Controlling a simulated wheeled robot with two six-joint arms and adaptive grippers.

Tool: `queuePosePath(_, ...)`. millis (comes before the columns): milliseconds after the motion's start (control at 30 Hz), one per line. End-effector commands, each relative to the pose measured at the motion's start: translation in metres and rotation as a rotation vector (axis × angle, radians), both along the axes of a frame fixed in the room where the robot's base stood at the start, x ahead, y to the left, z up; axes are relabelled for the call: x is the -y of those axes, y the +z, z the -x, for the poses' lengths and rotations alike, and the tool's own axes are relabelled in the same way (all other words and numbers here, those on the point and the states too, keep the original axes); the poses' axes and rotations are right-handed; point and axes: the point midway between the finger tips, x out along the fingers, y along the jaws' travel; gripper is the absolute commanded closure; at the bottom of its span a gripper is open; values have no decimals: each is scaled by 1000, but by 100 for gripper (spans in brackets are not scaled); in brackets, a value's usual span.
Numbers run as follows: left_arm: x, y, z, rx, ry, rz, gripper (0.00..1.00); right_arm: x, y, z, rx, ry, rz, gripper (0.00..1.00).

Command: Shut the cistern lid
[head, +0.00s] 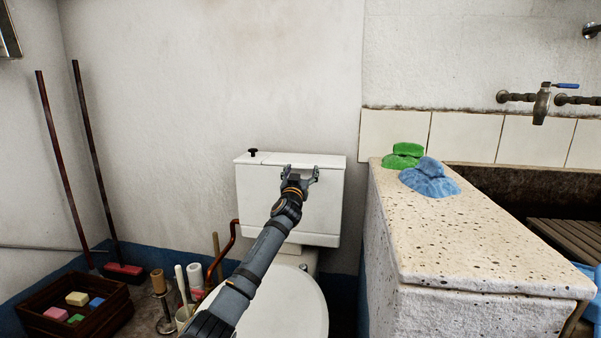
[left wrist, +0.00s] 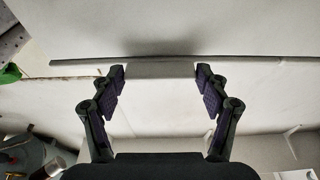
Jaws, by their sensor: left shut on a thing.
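The white cistern (head: 265,203) stands against the back wall behind the toilet. Its white lid (head: 270,158) lies about level across the top and looks flat, with a dark knob (head: 252,152) at its back left. My left gripper (head: 299,172) is at the lid's front edge, right of the middle. In the left wrist view my left gripper (left wrist: 160,75) has its fingers on both sides of a pale tab-like piece (left wrist: 160,70) at the lid's edge. A thin dark line runs along that edge. My right gripper is not in view.
A speckled stone trough wall (head: 465,238) stands close on the right, with green (head: 404,156) and blue (head: 430,178) cloths on it. The round white toilet lid (head: 290,305) is below my arm. A wooden crate (head: 62,329) and brooms are at the left.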

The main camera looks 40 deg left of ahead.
Motion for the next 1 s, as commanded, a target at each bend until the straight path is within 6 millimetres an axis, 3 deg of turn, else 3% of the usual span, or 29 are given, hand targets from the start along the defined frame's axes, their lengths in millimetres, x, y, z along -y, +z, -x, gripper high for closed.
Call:
queuePosePath(300,-2,-7,0,-13,7,4,82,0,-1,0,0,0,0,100)
queuePosePath(333,-2,-7,0,-13,7,4,24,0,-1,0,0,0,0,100)
queuePosePath(500,-1,-5,0,-9,5,3,2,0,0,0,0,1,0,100)
queuePosePath(867,0,-2,1,-3,1,0,2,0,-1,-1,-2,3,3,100)
queuePosePath(1000,6,-6,12,-5,2,-3,2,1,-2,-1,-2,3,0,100)
